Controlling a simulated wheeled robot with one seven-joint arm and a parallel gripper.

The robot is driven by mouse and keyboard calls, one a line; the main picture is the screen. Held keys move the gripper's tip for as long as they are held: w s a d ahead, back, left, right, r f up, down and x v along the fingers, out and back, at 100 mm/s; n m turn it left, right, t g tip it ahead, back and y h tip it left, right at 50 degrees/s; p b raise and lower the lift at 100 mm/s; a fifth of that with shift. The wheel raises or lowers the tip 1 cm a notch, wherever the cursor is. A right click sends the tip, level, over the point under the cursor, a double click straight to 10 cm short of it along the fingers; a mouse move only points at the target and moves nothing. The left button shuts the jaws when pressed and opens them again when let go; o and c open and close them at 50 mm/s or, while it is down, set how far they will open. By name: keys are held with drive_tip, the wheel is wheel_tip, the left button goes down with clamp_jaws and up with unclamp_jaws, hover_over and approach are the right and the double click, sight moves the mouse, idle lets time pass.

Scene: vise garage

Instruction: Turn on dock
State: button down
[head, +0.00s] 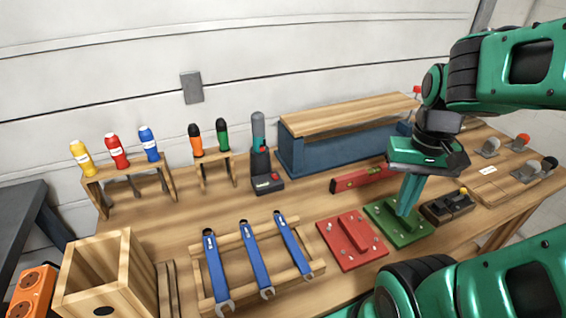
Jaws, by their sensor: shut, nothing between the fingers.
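The dock looks to be the black base (268,186) near the middle of the workbench. It has a red button (275,177) on its front right, and a grey upright tool with a red spot stands in it. No lit sign shows on it. My gripper (403,211) is to the right of the dock and closer to the front. Its green fingers are shut and empty, pointing down over the green plate (408,231). I cannot tell whether the fingertips touch the plate.
A red level (362,178) and a red plate (351,240) lie between gripper and dock. A blue bench (343,146) with a wooden top stands behind. Blue wrenches (252,254) lie on a wooden rack in front. A black box with a yellow knob (447,208) sits right.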

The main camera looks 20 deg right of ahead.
drive_tip(key=shift+w+a, duration=0.15)
drive_tip(key=w+a+r+n+t, duration=0.15)
drive_tip(key=w+a, duration=0.25)
drive_tip(key=w, duration=0.7)
drive_tip(key=w+a+r+n+t, duration=0.1)
drive_tip(key=w+a+r+n, duration=0.2)
drive_tip(key=w, duration=0.7)
drive_tip(key=w+a+n+t, duration=0.1)
drive_tip(key=w+a+n, duration=0.1)
drive_tip(key=w+a, duration=0.6)
drive_tip(key=shift+a+f, duration=0.2)
drive_tip(key=shift+a, duration=0.8)
drive_tip(key=shift+t, duration=0.25)
hover_over(275, 177)
drive_tip(key=f, duration=0.9)
drive_tip(key=shift+w+f, duration=0.3)
drive_tip(key=shift+f, duration=0.1)
drive_tip(key=shift+s+f, duration=0.45)
drive_tip(key=shift+f, duration=0.4)
drive_tip(key=shift+s+f, duration=0.4)
drive_tip(key=shift+f, duration=0.4)
